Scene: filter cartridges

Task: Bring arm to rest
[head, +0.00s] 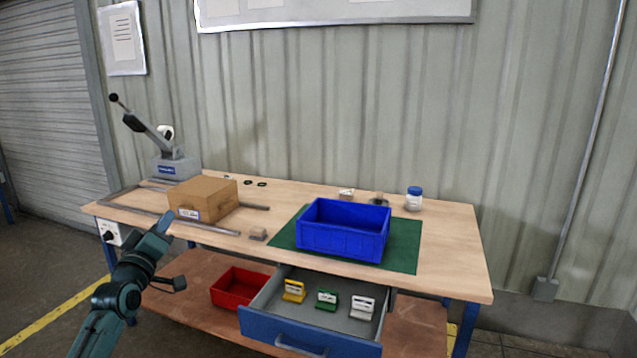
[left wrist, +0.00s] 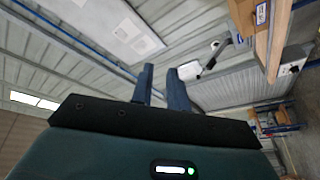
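My left gripper (head: 165,222) is raised in front of the left part of the workbench (head: 455,235), at the lower left of the head view. In the left wrist view its two fingers (left wrist: 160,70) stand apart with nothing between them. My right gripper is in neither view. Yellow (head: 293,291), green (head: 327,299) and whitish (head: 362,306) cartridges stand in a row in the pulled-out drawer (head: 310,340). A blue bin (head: 340,240) sits on a green mat (head: 405,245); its floor is mostly hidden.
A cardboard box (head: 203,197) sits on the bench beside metal rails, close behind the gripper. A lever press (head: 172,165) stands at the far left. A blue-lidded jar (head: 414,199) stands at the back. A red bin (head: 238,288) is on the lower shelf. The right bench end is clear.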

